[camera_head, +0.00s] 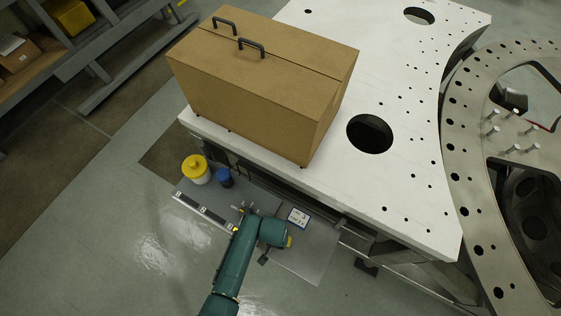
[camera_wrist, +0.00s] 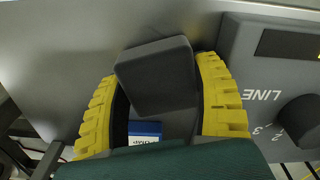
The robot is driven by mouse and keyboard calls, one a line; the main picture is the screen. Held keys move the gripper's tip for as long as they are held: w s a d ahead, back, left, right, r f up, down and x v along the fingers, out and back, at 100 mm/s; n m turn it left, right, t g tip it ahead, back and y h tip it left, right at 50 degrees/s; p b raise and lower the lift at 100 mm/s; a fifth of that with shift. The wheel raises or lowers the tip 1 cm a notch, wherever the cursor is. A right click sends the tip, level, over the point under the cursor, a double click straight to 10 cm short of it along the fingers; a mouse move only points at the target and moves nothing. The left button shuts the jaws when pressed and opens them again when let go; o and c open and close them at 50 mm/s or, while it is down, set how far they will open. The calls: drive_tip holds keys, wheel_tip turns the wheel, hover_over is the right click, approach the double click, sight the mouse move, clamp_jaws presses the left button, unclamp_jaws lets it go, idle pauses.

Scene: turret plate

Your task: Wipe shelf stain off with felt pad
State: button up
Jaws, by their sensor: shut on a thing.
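My gripper (camera_wrist: 158,85) has yellow ridged fingers, shut on a dark grey block-like pad (camera_wrist: 155,72) that looks like the felt pad. The pad sits tilted between the fingers. In the head view my teal arm reaches over the grey shelf (camera_head: 302,262) beside the white plate, and the wrist mostly hides the gripper and pad. The grey surface also fills the left of the wrist view (camera_wrist: 55,60). I cannot make out a stain in either view. I cannot tell whether the pad touches the surface.
A yellow-lidded white tub (camera_head: 196,170) and a blue-topped container (camera_head: 224,178) stand left of my arm. A knobbed panel (camera_wrist: 270,75) is close beside the right finger. A brown case (camera_head: 262,85) rests on the white plate (camera_head: 410,130).

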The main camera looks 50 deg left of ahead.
drive_tip(key=shift+w+d+r, duration=0.15)
drive_tip(key=shift+r, duration=0.1)
drive_tip(key=shift+w+d+f, duration=0.1)
drive_tip(key=shift+w+d, duration=0.2)
drive_tip(key=shift+d, duration=0.4)
drive_tip(key=shift+w+d+f, duration=0.1)
drive_tip(key=shift+w+d, duration=0.2)
drive_tip(key=shift+d, duration=0.4)
drive_tip(key=shift+w+d+f, duration=0.1)
drive_tip(key=shift+w+d, duration=0.2)
drive_tip(key=shift+d, duration=0.4)
drive_tip(key=shift+r, duration=0.15)
wheel_tip(320, 180, up, 6)
drive_tip(key=p, duration=0.6)
wheel_tip(320, 180, up, 3)
drive_tip(key=p, duration=0.3)
